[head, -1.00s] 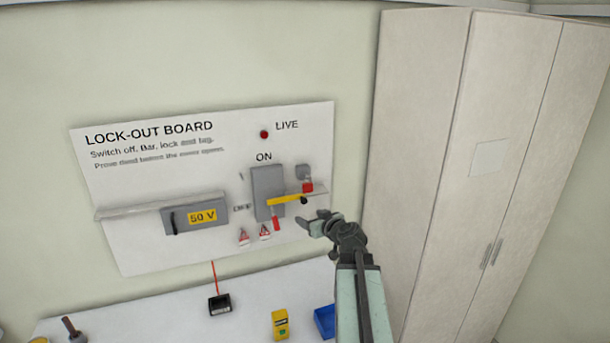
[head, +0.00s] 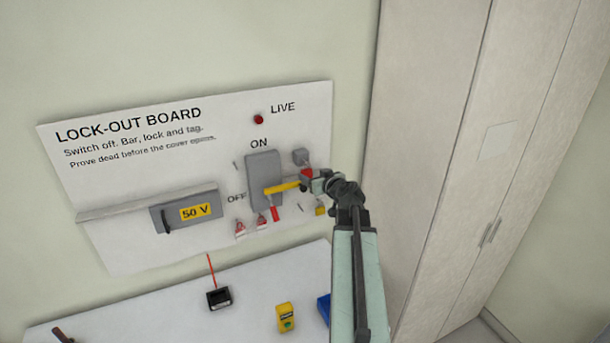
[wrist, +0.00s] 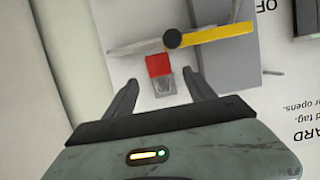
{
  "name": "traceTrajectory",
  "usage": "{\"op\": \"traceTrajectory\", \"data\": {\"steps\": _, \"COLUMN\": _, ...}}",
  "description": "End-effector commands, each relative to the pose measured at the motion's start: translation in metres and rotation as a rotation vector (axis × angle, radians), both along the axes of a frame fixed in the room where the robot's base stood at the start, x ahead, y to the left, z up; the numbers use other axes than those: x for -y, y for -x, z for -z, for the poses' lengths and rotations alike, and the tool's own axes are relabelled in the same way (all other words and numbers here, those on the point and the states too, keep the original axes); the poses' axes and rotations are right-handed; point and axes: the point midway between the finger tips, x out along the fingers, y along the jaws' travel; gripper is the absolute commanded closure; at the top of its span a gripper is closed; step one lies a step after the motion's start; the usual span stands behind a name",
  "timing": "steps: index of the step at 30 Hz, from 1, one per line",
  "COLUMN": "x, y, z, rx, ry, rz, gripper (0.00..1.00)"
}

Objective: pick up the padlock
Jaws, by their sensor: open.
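The padlock (head: 307,173) has a red body and sits at the narrow shelf on the right of the lock-out board. In the wrist view, its red body (wrist: 158,66) lies just beyond the gap between my fingertips, roughly centred. A grey piece lies against it; I cannot tell whether this is its shackle or the grey box behind. My gripper (head: 313,181) is beside the padlock and partly covers it in the head view. In the wrist view my gripper (wrist: 160,82) is open, with a finger on each side and nothing held.
A yellow bar (head: 283,188) with a dark knob (wrist: 172,38) is close to the padlock, by the grey switch box (head: 263,165). Red-and-white tags (head: 240,228) hang below. A tall cabinet (head: 430,150) stands at right. The bench below holds a yellow device (head: 285,317).

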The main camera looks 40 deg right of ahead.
Motion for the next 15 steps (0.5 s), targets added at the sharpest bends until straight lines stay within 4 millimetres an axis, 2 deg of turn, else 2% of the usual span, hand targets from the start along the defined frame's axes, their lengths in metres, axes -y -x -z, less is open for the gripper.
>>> {"op": "traceTrajectory", "data": {"steps": 5, "x": 0.003, "y": -0.009, "z": 0.004, "rx": 0.000, "ry": 0.001, "rz": 0.000, "gripper": 0.36}}
{"op": "traceTrajectory", "data": {"steps": 12, "x": 0.012, "y": -0.047, "z": 0.017, "rx": 0.000, "ry": 0.001, "rz": -0.001, "gripper": 0.36}}
{"op": "traceTrajectory", "data": {"steps": 15, "x": 0.013, "y": -0.050, "z": 0.017, "rx": 0.000, "ry": 0.001, "rz": 0.000, "gripper": 0.36}}
